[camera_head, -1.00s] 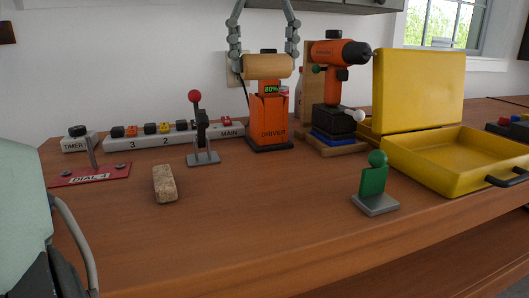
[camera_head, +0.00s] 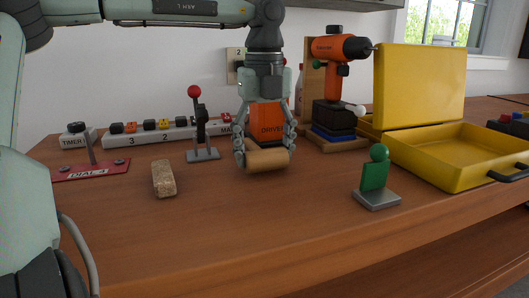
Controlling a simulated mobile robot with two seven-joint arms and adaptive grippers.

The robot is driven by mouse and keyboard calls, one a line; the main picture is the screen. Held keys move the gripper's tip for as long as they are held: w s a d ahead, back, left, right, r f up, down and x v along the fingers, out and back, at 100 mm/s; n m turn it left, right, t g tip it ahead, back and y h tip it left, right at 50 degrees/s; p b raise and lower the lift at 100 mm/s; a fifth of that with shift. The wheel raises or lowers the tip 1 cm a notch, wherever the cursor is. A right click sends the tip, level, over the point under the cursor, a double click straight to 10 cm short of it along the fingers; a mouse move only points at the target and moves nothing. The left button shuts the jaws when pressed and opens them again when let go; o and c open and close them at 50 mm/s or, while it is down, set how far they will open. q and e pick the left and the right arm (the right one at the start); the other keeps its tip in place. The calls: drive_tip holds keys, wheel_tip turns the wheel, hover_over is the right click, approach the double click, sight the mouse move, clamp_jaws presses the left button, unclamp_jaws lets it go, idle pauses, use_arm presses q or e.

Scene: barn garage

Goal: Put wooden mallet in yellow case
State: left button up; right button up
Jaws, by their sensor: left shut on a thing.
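The wooden mallet (camera_head: 268,158) shows as a light tan wooden cylinder lying sideways across the picture; no handle can be made out. My left gripper (camera_head: 266,150) points down and is shut on it, one finger at each end, in front of the orange driver station. The mallet is low, near the table; I cannot tell whether it touches the top. The yellow case (camera_head: 438,181) stands open on the right, its lid (camera_head: 420,86) upright at the back and its tray visibly empty. The gripper is well left of the case. My right gripper is not in view.
A green upright piece on a grey base (camera_head: 375,178) stands before the case. An orange drill (camera_head: 334,55) on a stand is behind, between gripper and case. A red-knobbed lever (camera_head: 201,130) and a cork-like block (camera_head: 164,178) are left. The front middle of the table is clear.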

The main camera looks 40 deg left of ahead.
use_arm(q)
drive_tip(key=shift+f, duration=0.25)
drive_tip(key=o, duration=1.2)
